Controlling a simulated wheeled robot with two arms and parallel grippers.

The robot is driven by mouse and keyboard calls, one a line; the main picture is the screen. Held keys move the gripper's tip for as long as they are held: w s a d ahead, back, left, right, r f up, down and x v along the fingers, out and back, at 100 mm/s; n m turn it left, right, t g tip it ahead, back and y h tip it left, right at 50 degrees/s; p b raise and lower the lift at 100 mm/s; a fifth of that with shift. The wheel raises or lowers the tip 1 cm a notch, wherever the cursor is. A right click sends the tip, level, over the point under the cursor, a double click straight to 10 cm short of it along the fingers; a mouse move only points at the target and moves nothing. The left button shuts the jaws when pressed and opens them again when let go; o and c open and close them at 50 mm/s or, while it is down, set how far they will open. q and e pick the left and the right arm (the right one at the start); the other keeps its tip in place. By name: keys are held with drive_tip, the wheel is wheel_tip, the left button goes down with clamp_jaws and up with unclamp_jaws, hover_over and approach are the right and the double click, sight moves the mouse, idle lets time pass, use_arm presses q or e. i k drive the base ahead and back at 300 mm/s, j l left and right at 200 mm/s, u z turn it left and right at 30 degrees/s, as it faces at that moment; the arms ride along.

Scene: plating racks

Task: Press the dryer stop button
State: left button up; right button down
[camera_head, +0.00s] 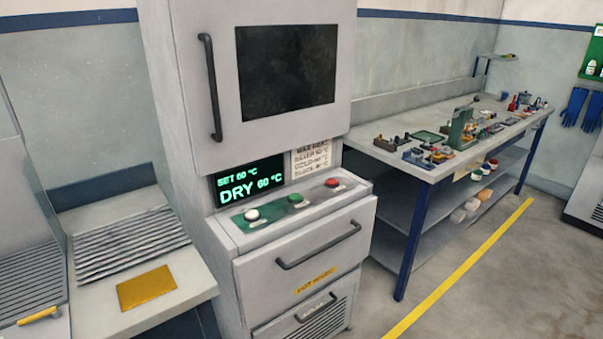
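The dryer (240,170) is a tall pale grey cabinet in the middle of the head view. Its sloped control ledge carries a white button (251,215), a green button (295,200) and a red button (332,184) on the right. The labels by the buttons are too small to read. A display (247,183) above them reads "SET 60 °C" and "DRY 60 °C" in green. The upper door with a dark window (287,70) is shut. Neither of my grippers shows in this view.
A handled drawer (305,262) sits below the buttons. A counter (190,285) with a ribbed surface and yellow plate (146,288) is at left. A workbench (440,170) full of small items stands at right. Floor with a yellow line (465,265) is clear in front.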

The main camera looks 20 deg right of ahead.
sight(330, 182)
drive_tip(key=i+l, duration=0.15)
drive_tip(key=l, duration=0.25)
drive_tip(key=i+l+u, duration=0.1)
drive_tip(key=l, duration=0.25)
drive_tip(key=i+l+u, duration=0.1)
drive_tip(key=l, duration=0.3)
drive_tip(key=i+l, duration=0.2)
drive_tip(key=l, duration=0.2)
drive_tip(key=i+l+u, duration=0.1)
drive_tip(key=l, duration=0.3)
drive_tip(key=i+l, duration=0.1)
drive_tip(key=l, duration=0.3)
drive_tip(key=u, duration=0.05)
